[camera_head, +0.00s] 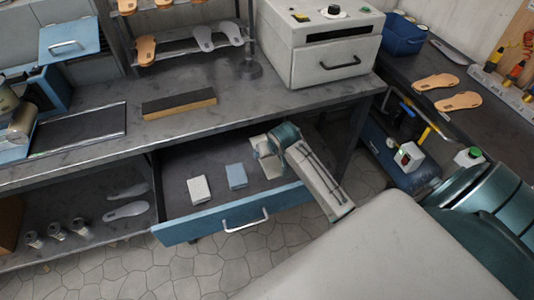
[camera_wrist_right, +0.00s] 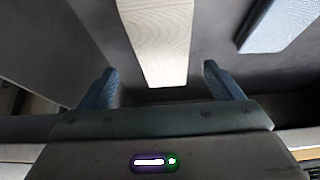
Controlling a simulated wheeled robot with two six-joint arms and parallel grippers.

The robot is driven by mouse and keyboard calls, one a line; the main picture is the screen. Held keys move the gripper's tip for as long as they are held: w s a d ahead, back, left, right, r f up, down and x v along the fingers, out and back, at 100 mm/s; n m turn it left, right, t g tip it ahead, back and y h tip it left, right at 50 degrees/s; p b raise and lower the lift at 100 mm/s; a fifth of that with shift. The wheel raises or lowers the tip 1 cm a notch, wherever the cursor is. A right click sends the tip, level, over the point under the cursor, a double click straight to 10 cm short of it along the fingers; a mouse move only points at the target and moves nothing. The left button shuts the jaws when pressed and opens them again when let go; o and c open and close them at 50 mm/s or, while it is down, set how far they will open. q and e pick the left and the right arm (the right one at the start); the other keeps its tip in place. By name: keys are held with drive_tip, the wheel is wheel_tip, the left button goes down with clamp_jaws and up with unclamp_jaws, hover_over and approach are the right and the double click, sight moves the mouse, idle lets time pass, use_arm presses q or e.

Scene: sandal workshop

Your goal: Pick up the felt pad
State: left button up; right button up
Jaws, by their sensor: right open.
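Three small flat pieces lie in the open drawer (camera_head: 178,214): a white one (camera_head: 199,188), a light blue one (camera_head: 236,176) and a beige one (camera_head: 272,169) partly hidden by my right gripper (camera_head: 264,153). I cannot tell for sure which is the felt pad. In the right wrist view my right gripper (camera_wrist_right: 159,75) is open and empty. A long cream piece (camera_wrist_right: 156,40) reaches down between its two blue fingers, apart from both. A textured light blue piece (camera_wrist_right: 282,22) lies at the upper right. My left gripper is not in view.
The drawer front with its handle (camera_head: 245,221) juts out below the workbench (camera_head: 85,150). The bench edge overhangs the drawer's back. A dark brown block (camera_head: 179,104) and a grey machine (camera_head: 320,50) stand on the bench. Grey soles (camera_head: 125,210) lie on the lower shelf.

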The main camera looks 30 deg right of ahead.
drive_tip(key=x, duration=0.2)
drive_tip(key=p+x, duration=0.1)
drive_tip(key=shift+w+a+r, duration=0.1)
drive_tip(key=shift+w+a, duration=0.05)
drive_tip(key=shift+a, duration=0.15)
drive_tip(key=shift+w+d+f, duration=0.15)
drive_tip(key=shift+w+f, duration=0.1)
drive_tip(key=shift+f, duration=0.3)
drive_tip(key=c, duration=1.1)
drive_tip(key=shift+r, duration=0.1)
